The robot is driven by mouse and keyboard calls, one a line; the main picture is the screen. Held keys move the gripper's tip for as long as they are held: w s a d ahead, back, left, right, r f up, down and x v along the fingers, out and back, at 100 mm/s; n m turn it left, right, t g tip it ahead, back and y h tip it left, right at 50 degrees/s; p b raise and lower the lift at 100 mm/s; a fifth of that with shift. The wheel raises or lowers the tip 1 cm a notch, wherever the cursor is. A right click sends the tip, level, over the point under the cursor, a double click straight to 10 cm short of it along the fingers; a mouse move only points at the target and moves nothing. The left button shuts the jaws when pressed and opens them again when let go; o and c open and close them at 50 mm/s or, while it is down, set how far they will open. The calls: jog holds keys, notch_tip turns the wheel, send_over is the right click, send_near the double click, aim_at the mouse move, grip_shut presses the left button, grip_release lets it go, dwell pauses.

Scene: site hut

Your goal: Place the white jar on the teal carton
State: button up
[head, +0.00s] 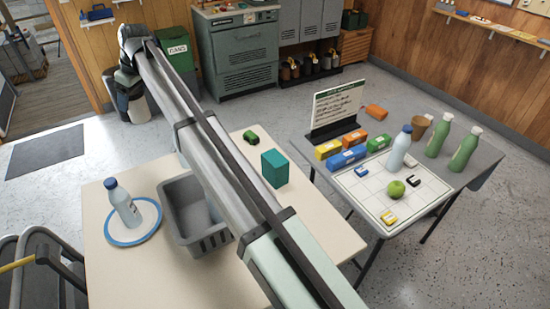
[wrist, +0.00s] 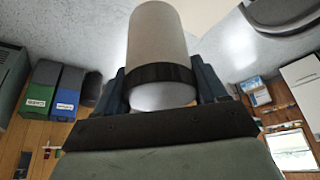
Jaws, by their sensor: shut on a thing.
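The white jar (wrist: 157,42) with a dark band shows large in the wrist view. It sits between the two fingers of my gripper (wrist: 161,82), which is shut on it. The teal carton (head: 275,168) stands upright on the cream table in the head view, to the right of my arm, and its top looks bare. My arm crosses the head view from the bottom to the upper left. I cannot clearly make out the gripper or the jar there. The carton is not recognisable in the wrist view.
On the cream table (head: 322,230) are a grey basket (head: 187,230), partly behind my arm, a bottle (head: 123,204) on a blue-rimmed plate (head: 150,233), and a small green toy car (head: 250,142). A second table (head: 478,172) at right holds bottles, boxes and an apple (head: 396,188).

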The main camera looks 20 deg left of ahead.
jog(key=w+d, duration=0.3)
jog(key=d, duration=1.1)
jog(key=w+d+m, duration=0.1)
jog(key=w+d, duration=0.2)
jog(key=d, duration=1.1)
jog(key=w+d, duration=0.4)
jog(key=d, duration=0.9)
jog(key=shift+t, duration=0.3)
jog(key=shift+s+d+f, duration=0.1)
jog(key=shift+f, duration=3.7)
jog(key=shift+s+d+f, duration=0.1)
jog(key=shift+f, duration=3.7)
jog(key=o, duration=1.3)
jog(key=shift+f, duration=0.15)
jog(key=v, duration=1.2)
jog(key=shift+w, duration=0.1)
